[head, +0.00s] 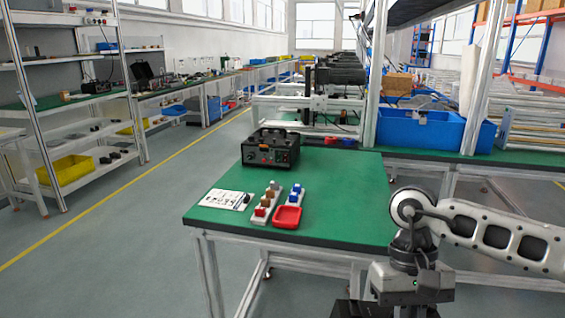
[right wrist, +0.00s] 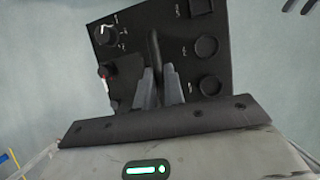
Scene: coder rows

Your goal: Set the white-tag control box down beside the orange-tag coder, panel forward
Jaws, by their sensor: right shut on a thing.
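A black control box (right wrist: 180,60) with a knob, round buttons and a dark handle fills the upper middle of the right wrist view. My right gripper (right wrist: 160,90) is shut on its handle; no white tag can be made out. In the head view, my right gripper is at the bottom right, in front of the table, and its fingers are hidden. A dark edge below it may be the held box. A black box with a top handle (head: 270,148), likely the coder, stands on the green table, front panel towards me; its tag colour is too small to tell. My left gripper is out of view.
The green table (head: 345,185) is bare to the right of the standing box. Near its front lie a white printed sheet (head: 226,199), two strips of small coloured parts (head: 266,202) and a red tray (head: 287,216). A metal post (head: 376,75) rises behind the table.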

